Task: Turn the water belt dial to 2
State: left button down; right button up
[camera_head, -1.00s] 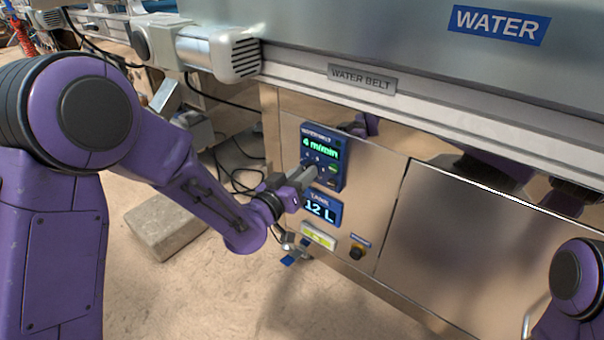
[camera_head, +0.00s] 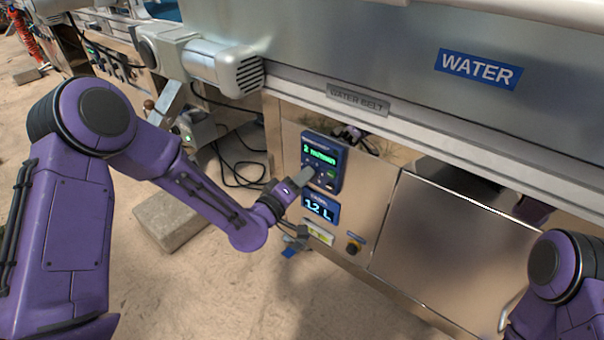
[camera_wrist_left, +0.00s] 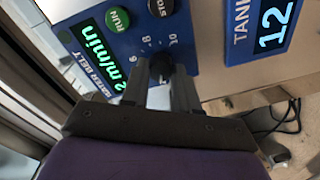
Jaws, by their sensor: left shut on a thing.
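The water belt panel (camera_head: 323,160) is a blue box on the steel cabinet front, with a green lit display (camera_head: 319,154) that reads 2 m/min. In the left wrist view the display (camera_wrist_left: 102,57) also shows a 2. My left gripper (camera_head: 306,174) is at the panel, shut on the dark dial (camera_wrist_left: 161,66), with one finger on each side of it. Numbers 6, 8 and 10 show around the dial; the fingers hide the others. My right arm shows at the lower right, but its gripper is out of view.
A green RUN button (camera_wrist_left: 118,19) and a dark STOP button (camera_wrist_left: 160,7) sit close beside the dial. The TANK display (camera_head: 319,207) reads 12 L below the panel. A dark knob (camera_head: 353,248) is lower on the cabinet. A stone block (camera_head: 172,219) lies on the floor.

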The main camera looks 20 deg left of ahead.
pick_arm(q)
jog(key=shift+n, duration=0.5)
jog(key=shift+p, duration=0.3)
jog(key=c, duration=0.8)
grip_release()
jog(key=shift+c, duration=0.2)
jog(key=p+v, duration=0.2)
jog(key=v, duration=0.8)
jog(key=shift+s, duration=0.3)
